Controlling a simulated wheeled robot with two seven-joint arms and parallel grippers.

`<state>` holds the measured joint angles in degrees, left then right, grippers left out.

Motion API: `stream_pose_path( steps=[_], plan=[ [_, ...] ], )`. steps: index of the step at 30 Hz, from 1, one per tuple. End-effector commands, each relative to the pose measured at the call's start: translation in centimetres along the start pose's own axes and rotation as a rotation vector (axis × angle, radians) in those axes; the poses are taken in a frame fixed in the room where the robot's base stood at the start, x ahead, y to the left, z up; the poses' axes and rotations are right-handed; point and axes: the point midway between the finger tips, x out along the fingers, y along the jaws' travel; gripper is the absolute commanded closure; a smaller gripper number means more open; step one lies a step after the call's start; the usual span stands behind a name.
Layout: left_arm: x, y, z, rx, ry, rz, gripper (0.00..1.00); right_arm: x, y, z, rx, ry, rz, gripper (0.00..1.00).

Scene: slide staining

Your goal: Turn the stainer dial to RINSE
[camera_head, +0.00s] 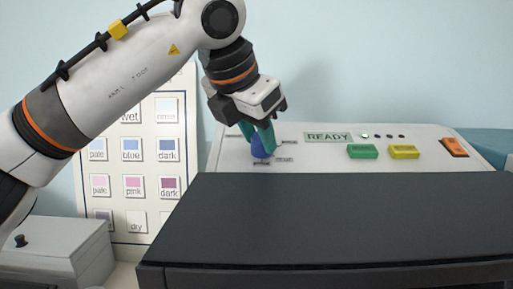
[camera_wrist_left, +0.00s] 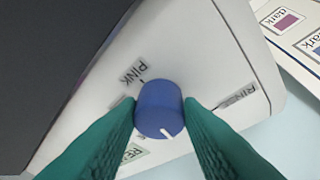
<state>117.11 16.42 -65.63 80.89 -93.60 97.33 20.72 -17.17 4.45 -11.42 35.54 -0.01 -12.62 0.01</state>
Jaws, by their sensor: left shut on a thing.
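The blue stainer dial (camera_head: 258,150) sits on the sloped white panel of the stainer (camera_head: 330,155). In the left wrist view the dial (camera_wrist_left: 158,108) has a white pointer line aimed toward the lower right. A label reading PINK (camera_wrist_left: 130,75) is at its upper left. The pointer is not on either label. My left gripper (camera_head: 263,137) has its green fingers shut on the dial's sides. My right gripper is not in view.
A READY display (camera_head: 328,137), a green button (camera_head: 363,151), a yellow button (camera_head: 404,152) and an orange switch (camera_head: 454,147) are right of the dial. A large black cover (camera_head: 330,225) fills the front. A colour chart (camera_head: 147,188) stands left, behind a grey box (camera_head: 60,250).

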Motion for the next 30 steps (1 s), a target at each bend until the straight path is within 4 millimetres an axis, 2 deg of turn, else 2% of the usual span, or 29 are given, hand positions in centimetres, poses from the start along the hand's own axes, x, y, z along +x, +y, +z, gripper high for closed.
stream_pose_path(
  steps=[1, 9, 28, 29, 30],
  plan=[
    [0.0, 0.1, 0.0, -0.028, 0.008, -0.013, 0.9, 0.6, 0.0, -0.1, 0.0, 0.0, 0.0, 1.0],
    [-0.1, 0.1, -0.1, -0.145, 0.013, -0.053, 0.9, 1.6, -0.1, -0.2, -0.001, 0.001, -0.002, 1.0],
    [-0.2, 0.0, -0.2, -0.19, 0.016, -0.067, 0.9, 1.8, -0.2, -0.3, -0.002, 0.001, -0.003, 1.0],
    [-0.2, 0.0, -0.2, -0.19, 0.016, -0.067, 0.64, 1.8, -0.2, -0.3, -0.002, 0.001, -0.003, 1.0],
    [-0.2, 0.0, -0.2, -0.189, 0.015, -0.067, 0.57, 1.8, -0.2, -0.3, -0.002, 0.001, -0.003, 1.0]
  ],
)
